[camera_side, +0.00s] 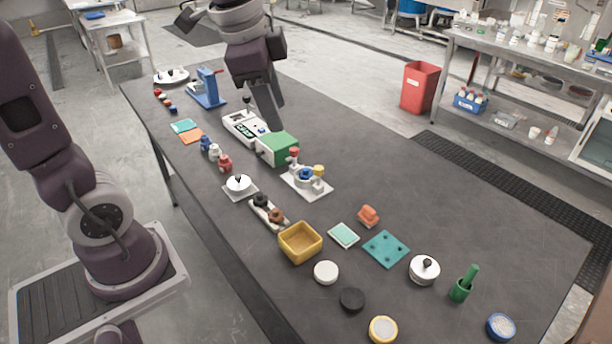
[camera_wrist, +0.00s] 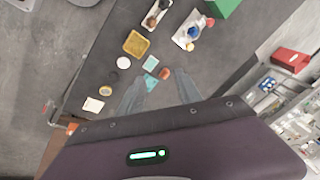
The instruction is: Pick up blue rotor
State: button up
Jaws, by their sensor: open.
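A small blue part that looks like the blue rotor (camera_side: 305,174) sits on a white plate (camera_side: 318,194) near the table's middle. A red-topped post and a yellow-topped part stand on the same plate. In the wrist view, the blue rotor (camera_wrist: 193,33) is small, near the top, right of centre. My gripper (camera_side: 268,112) hangs above the table, behind and left of the plate in the side view. In the wrist view, my gripper (camera_wrist: 160,85) has its two fingers spread with nothing held between them. The rotor lies away from the fingers.
A yellow bin (camera_side: 300,243), a teal mat (camera_side: 386,249) and an orange part (camera_side: 368,215) lie in front. A blue press (camera_side: 208,88) stands far left. The table's right side is largely clear.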

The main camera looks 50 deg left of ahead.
jog(key=w+a+f+m+g, duration=0.2)
jog(key=w+a+f+m, duration=0.45)
jog(key=w, duration=0.45)
jog(key=m+g, duration=0.2)
jog(key=m, duration=0.5)
send_over(306, 169)
jog(key=shift+h, duration=0.3)
notch_tip(306, 169, down, 15)
jog(key=shift+f, duration=0.1)
notch_tip(306, 169, down, 7)
jog(key=shift+f, duration=0.1)
grip_shut()
